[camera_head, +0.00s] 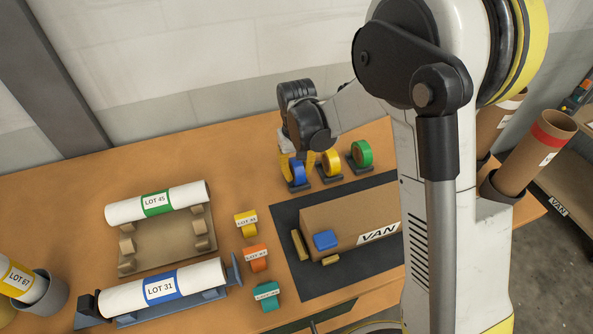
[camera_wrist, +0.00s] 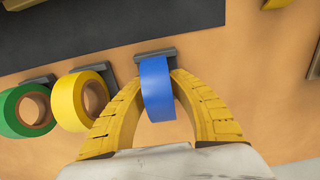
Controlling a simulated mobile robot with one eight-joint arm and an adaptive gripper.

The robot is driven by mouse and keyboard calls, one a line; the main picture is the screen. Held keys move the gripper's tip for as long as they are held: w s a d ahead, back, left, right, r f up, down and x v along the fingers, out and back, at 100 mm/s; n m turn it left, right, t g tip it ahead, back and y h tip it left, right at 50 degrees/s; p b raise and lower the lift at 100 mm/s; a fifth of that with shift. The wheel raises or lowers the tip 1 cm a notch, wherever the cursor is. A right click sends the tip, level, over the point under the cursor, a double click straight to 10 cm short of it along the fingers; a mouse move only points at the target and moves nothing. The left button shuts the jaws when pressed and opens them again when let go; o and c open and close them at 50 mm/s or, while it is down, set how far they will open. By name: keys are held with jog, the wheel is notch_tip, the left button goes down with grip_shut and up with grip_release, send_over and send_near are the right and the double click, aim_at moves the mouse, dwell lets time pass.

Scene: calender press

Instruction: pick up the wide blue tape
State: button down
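The wide blue tape (camera_wrist: 156,92) is a blue roll standing upright at a small dark holder (camera_wrist: 154,56) in the wrist view. It also shows in the head view (camera_head: 298,172), at the left end of a row of tapes. My gripper (camera_wrist: 156,80) reaches down over it with yellow fingers, one on each side. The fingers curve inward and their tips meet the sides of the roll, so it looks shut on the tape. The tape appears still at its holder. My wrist (camera_head: 305,120) hides part of the area above it.
A yellow tape (camera_head: 331,162) and a green tape (camera_head: 361,154) stand close to the right of the blue one in the head view. A cardboard box (camera_head: 350,215) lies on a dark mat (camera_head: 290,235) in front. White rolls (camera_head: 125,210) lie to the left.

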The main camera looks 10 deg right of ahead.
jog(key=shift+r, duration=0.1)
dwell(0.3)
notch_tip(320, 180, up, 4)
jog(key=shift+r+p, duration=0.25)
jog(key=shift+p, duration=0.8)
jog(key=s+d+r+p, duration=0.2)
jog(key=s+d+r, duration=0.4)
jog(key=d, duration=0.3)
jog(key=shift+s+r+p, duration=0.15)
jog(key=shift+s+p, duration=0.25)
jog(key=shift+s, duration=0.25)
jog(key=c, duration=1.8)
grip_release()
grip_shut()
